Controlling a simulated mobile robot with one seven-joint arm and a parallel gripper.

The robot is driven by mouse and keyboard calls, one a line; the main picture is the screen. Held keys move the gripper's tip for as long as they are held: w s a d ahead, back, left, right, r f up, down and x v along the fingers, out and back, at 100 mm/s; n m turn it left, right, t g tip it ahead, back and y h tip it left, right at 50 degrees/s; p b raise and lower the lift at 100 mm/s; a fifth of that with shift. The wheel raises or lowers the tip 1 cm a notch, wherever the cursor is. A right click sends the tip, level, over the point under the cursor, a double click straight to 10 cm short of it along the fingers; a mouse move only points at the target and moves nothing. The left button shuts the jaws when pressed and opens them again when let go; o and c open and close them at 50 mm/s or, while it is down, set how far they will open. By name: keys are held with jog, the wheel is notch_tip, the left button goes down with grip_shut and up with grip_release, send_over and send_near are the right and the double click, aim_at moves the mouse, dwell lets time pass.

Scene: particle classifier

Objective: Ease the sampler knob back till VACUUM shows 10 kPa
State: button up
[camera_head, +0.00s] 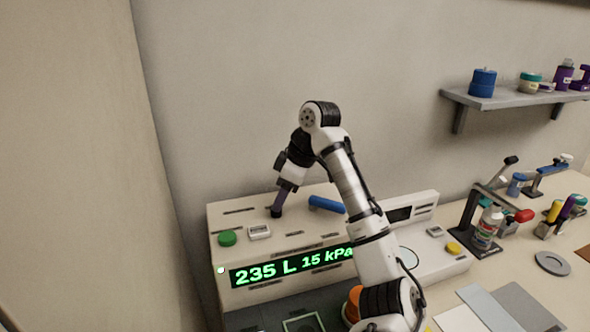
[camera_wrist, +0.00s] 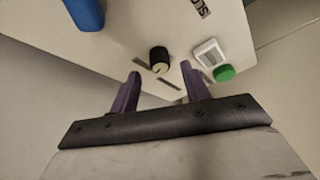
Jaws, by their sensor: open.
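The display (camera_head: 290,266) on the front of the cream sampler box (camera_head: 222,296) reads 235 L and 15 kPa in green. The sampler knob (camera_wrist: 159,59) is a short black cylinder with a pale end, standing on the box top in the wrist view. My gripper (camera_wrist: 160,70) is open, with its two purple fingers apart and the knob showing between and just beyond the tips. In the head view my gripper (camera_head: 279,205) points down at the box top and largely hides the knob. I cannot tell whether the fingers touch it.
A green button (camera_head: 227,238), a small white switch (camera_head: 260,232) and a blue handle (camera_head: 326,204) sit on the box top close to my gripper. A wall stands behind. A clamp stand with a spray can (camera_head: 487,228) is at right.

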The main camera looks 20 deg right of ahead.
jog(key=v, duration=1)
jog(key=shift+d+r+b, duration=0.2)
jog(key=shift+r+b, duration=0.15)
jog(key=shift+s, duration=0.1)
